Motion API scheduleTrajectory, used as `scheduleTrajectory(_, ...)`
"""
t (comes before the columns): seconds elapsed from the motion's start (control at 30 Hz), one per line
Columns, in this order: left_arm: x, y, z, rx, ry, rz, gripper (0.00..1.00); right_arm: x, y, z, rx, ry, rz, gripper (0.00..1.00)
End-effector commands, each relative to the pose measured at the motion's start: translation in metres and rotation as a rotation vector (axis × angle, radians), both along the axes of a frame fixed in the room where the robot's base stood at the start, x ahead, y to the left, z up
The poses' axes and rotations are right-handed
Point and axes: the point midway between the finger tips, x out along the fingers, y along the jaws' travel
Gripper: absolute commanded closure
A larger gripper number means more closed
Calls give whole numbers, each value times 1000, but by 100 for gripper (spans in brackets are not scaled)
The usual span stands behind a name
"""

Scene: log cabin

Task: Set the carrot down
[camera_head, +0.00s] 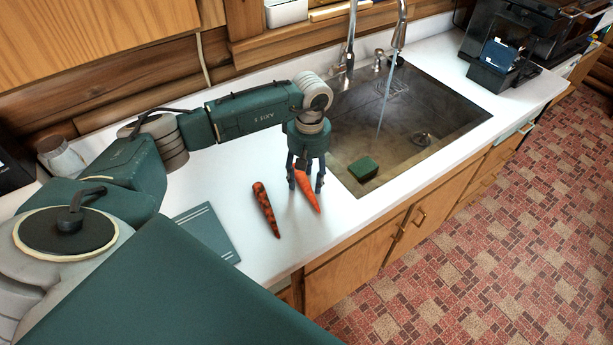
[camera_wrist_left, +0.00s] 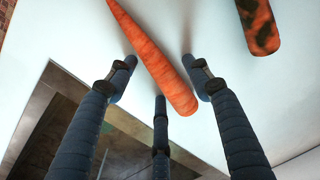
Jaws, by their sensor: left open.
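A clean orange carrot (camera_head: 307,189) lies on the white counter beside the sink, just below my left gripper (camera_head: 306,180). In the left wrist view the same carrot (camera_wrist_left: 150,55) lies between the spread fingers of the left gripper (camera_wrist_left: 160,85), with visible space at the sides. The left gripper is open, pointing down. Whether any finger touches the carrot cannot be told. A second carrot with dark patches (camera_head: 266,208) lies to the left on the counter, apart from the first; it also shows in the left wrist view (camera_wrist_left: 258,22). My right gripper is not in view.
The sink (camera_head: 440,100) with running water is right of the gripper; a green sponge (camera_head: 363,169) sits in its near corner. A grey-green board or cloth (camera_head: 207,232) lies at the left. A glass jar (camera_head: 60,156) stands at the far left. The counter's front edge is close.

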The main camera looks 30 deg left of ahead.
Motion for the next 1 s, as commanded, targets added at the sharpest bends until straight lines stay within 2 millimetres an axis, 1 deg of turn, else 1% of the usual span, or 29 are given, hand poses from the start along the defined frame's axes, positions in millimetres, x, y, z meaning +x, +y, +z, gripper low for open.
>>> scheduleTrajectory(0.03,-1,-1,3,-2,3,0,50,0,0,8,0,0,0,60)
scheduleTrajectory(0.07,-1,-1,4,-2,3,0,50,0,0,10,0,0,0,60)
scheduleTrajectory(0.1,2,-1,6,-1,-4,-1,50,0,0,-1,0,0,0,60)
scheduleTrajectory(0.17,3,0,16,0,-8,-1,50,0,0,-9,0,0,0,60)
scheduleTrajectory(0.23,4,-2,28,1,-9,-2,50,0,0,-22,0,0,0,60)
scheduleTrajectory(0.33,4,-3,50,0,-8,-2,50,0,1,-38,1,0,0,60)
scheduleTrajectory(0.37,4,-3,60,0,-7,0,50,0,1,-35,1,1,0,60)
scheduleTrajectory(0.4,4,-3,69,1,-6,0,50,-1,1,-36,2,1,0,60)
scheduleTrajectory(0.5,4,-4,87,-1,-6,-1,50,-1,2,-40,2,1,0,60)
scheduleTrajectory(0.6,4,-5,99,-1,-3,-1,50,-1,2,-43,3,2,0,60)
scheduleTrajectory(0.67,4,-4,103,0,-2,0,41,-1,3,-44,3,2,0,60)
scheduleTrajectory(0.77,7,1,108,2,-8,14,41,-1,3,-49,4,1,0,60)
scheduleTrajectory(1.0,17,25,108,-10,-25,104,41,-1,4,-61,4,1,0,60)
